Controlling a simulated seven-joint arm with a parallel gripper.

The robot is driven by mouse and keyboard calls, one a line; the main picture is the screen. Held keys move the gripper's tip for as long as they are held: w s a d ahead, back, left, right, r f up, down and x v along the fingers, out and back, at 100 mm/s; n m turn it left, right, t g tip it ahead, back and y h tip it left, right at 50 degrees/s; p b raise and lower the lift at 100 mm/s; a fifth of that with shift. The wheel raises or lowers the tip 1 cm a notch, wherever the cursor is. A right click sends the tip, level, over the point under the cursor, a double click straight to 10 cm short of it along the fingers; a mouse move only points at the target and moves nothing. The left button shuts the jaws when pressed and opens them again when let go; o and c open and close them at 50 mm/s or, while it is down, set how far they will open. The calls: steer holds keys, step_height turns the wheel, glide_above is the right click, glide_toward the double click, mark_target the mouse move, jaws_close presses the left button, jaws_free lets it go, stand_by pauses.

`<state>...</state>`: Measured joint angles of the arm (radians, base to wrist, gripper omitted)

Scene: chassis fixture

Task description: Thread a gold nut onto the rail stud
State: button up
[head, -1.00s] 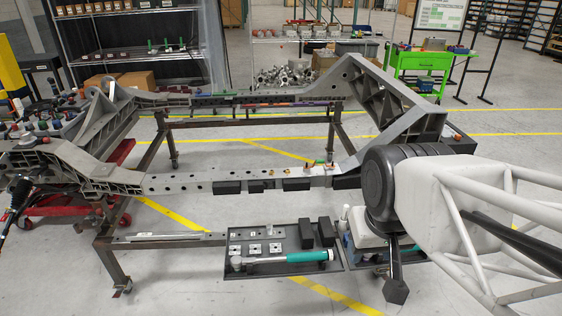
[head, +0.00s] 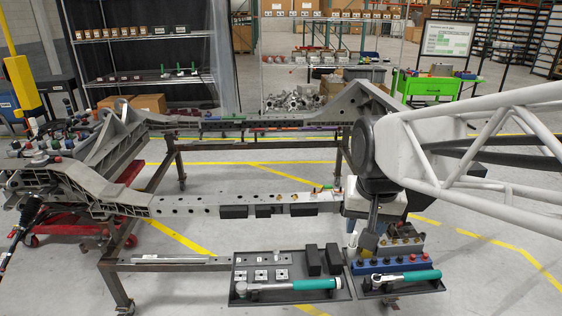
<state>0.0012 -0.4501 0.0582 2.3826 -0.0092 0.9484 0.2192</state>
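The near chassis rail (head: 175,205) runs across the middle, a row of holes in its side. Small gold fittings (head: 279,208) show on its side, and small upright parts (head: 318,189) stand on its top near the right end; which is the stud I cannot tell. Small gold-coloured pieces (head: 408,239), possibly nuts, sit at the back of the right tray, behind a blue rack (head: 381,264). My gripper (head: 369,243) points down at the left of these pieces. Its fingers are too small and dark to tell whether they are open or hold anything.
The left tray (head: 290,296) holds square plates, black blocks and a teal-handled hammer-like tool (head: 285,286). Another teal-handled tool (head: 405,278) lies at the front of the right tray (head: 372,290). Black blocks hang along the rail.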

steer(key=w+a+f+m+g, duration=0.15)
steer(key=w+m, duration=0.25)
steer(key=w, duration=1.5)
steer(key=w+f+m, duration=0.2)
steer(key=w+m, duration=0.2)
steer(key=w, duration=1.5)
steer(key=w+a+f+m, duration=0.2)
steer(key=w+f+m, duration=0.1)
steer(key=w+f, duration=1)
steer(key=w+a+f+m, duration=0.1)
steer(key=w+f+m, duration=0.3)
steer(key=w+f, duration=0.9)
steer(key=w+g, duration=0.1)
steer(key=w, duration=0.2)
steer(key=shift+w+a+f+m, duration=0.2)
steer(key=shift+w+a+m, duration=0.1)
steer(key=shift+w+a, duration=0.05)
steer(key=shift+f, duration=0.2)
glide_above(296, 195)
steer(key=shift+w+a+f, duration=0.1)
steer(key=shift+f, duration=2.7)
steer(key=shift+f, duration=2.15)
steer(key=shift+r, duration=0.1)
